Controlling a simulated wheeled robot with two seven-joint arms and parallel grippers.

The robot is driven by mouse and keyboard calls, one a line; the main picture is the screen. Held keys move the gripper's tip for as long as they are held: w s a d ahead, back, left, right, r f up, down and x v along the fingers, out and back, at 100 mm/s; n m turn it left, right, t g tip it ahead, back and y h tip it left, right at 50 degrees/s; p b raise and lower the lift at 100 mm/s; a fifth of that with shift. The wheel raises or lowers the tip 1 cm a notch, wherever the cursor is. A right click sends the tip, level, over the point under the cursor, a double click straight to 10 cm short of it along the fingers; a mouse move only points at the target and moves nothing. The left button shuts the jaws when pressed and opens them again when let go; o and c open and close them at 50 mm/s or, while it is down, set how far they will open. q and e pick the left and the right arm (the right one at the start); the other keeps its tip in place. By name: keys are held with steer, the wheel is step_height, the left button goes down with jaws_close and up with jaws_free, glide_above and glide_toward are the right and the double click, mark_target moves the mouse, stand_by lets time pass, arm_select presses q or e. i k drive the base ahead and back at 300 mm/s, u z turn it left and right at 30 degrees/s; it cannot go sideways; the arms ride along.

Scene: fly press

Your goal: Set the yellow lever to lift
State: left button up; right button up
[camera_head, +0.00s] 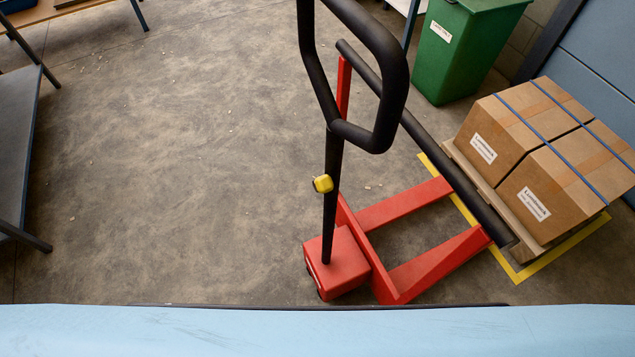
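The yellow lever (323,183) is a small knob on the left side of the black upright shaft of a red pallet truck (337,262). It is small in the picture, and I cannot tell its setting. The shaft rises from the red block to a black loop handle (397,85) at the top. The truck's red forks (405,203) point right, toward a loaded pallet. Neither of my grippers is in view.
Strapped cardboard boxes (540,125) stand on a wooden pallet (470,168) inside yellow floor lines. A long black bar (440,148) slants across the forks. A green bin (462,50) stands behind. A grey table (18,135) is at left. Concrete floor (180,150) between is clear.

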mark_target(323, 184)
steer(key=z, duration=0.55)
steer(key=k, duration=1.25)
steer(key=u, duration=0.25)
steer(key=i, duration=0.75)
steer(key=u, duration=0.45)
